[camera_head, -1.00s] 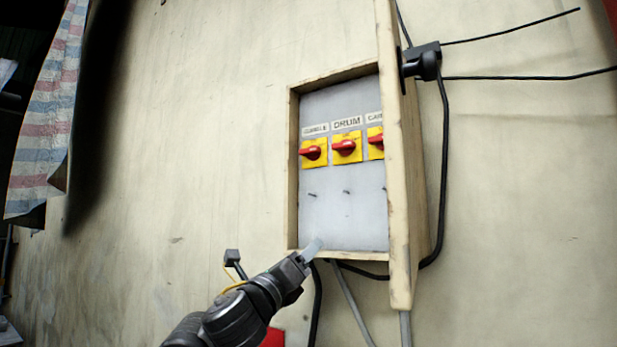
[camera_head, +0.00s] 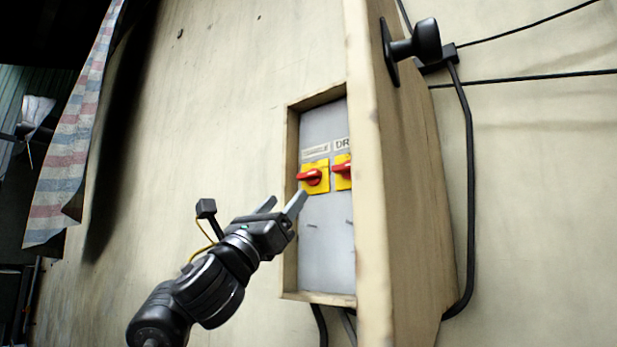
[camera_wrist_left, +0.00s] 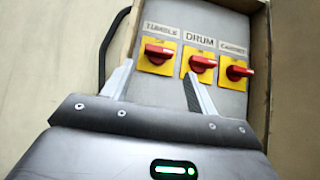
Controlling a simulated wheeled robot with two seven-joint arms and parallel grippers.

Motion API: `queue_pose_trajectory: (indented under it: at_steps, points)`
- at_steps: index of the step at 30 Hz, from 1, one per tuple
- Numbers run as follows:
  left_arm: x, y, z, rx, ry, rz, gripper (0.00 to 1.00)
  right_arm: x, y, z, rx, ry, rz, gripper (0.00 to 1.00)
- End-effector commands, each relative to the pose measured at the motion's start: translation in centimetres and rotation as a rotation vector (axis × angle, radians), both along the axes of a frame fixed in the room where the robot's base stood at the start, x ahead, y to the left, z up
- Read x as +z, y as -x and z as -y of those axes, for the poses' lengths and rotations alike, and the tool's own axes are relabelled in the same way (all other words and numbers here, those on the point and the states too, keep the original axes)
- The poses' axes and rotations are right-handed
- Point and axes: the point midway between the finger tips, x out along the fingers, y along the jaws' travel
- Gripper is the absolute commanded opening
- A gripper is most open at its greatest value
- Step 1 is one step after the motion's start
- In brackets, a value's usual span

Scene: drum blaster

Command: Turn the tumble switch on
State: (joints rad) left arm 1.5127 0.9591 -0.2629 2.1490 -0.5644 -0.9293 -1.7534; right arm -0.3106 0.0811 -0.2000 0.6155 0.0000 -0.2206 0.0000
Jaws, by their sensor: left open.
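The tumble switch (camera_head: 313,177) is a red knob on a yellow plate, leftmost on the grey panel (camera_head: 325,240) inside a wooden box. The wrist view shows the tumble switch (camera_wrist_left: 158,53) under its "TUMBLE" label, its red handle lying about level. My left gripper (camera_head: 284,202) is open and empty, just below and left of the switch in the head view. In the wrist view the left gripper's (camera_wrist_left: 157,78) fingers straddle the lower part of the tumble switch's column; contact is not visible. My right gripper is not in view.
The drum switch (camera_wrist_left: 202,63) and the cabinet switch (camera_wrist_left: 237,70) sit to the right. The box's open wooden door (camera_head: 368,200), with a black knob (camera_head: 424,40), hides part of the panel. Black cables run beside the box.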

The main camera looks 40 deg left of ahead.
Motion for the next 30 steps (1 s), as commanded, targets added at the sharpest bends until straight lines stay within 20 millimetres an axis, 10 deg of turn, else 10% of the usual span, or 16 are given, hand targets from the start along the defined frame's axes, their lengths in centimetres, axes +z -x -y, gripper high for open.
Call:
queue_pose_trajectory:
  at_steps: [12,30]
  points:
    - [5.6,-5.5,0.1,-0.006,0.004,-0.004,0.58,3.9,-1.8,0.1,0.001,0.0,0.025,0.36]
    - [6.4,-6.8,0.1,-0.004,0.001,-0.003,0.46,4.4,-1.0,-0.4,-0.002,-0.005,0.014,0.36]
